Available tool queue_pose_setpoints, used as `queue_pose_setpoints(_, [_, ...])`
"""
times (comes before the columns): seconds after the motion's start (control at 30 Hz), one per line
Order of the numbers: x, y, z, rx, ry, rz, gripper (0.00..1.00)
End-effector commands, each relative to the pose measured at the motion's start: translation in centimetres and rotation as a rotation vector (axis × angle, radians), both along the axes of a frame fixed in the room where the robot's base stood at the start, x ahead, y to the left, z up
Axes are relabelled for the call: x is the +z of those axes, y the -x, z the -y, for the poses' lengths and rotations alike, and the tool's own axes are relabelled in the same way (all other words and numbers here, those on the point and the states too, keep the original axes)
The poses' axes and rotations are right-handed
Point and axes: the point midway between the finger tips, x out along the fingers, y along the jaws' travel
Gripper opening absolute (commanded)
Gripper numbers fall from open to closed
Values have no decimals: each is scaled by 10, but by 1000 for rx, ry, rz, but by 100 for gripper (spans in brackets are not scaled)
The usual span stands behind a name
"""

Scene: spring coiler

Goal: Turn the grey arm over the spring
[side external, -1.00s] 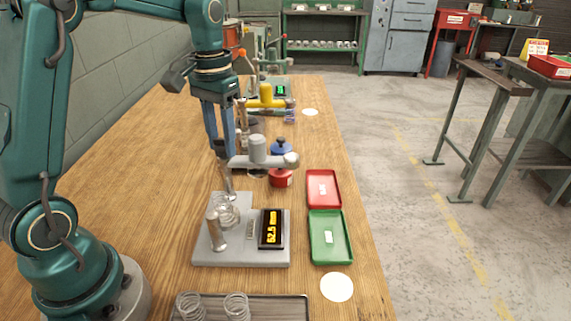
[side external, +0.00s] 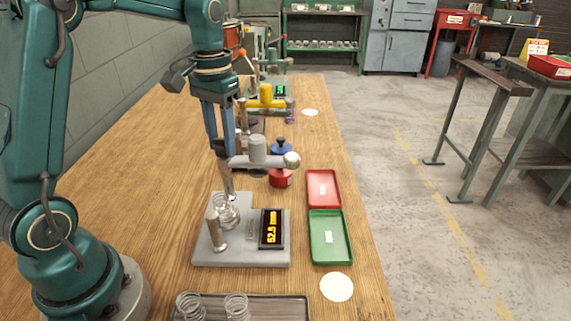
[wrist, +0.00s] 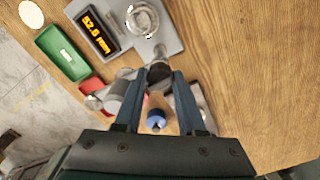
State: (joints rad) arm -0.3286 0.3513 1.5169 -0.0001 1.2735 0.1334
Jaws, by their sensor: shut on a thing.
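My gripper (side external: 221,152) is at the arm's left end. In the wrist view its fingers (wrist: 159,76) are shut around a dark knob (wrist: 159,74). A coiled spring (side external: 227,212) stands on the plate, nearer the camera than the arm; it also shows in the wrist view (wrist: 143,18). The arm is not over the spring. A short grey post (side external: 218,236) is beside the spring.
A red tray (side external: 323,189) and a green tray (side external: 330,237) lie to the right. A dark tray (side external: 270,310) with springs is in front.

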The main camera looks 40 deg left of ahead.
Motion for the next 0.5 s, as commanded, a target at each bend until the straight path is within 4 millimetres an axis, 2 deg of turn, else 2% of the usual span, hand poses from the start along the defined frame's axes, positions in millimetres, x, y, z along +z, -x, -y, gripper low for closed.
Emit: queue_pose_setpoints(0.5, [1, 0, -1, -49, -2, 2, 0])
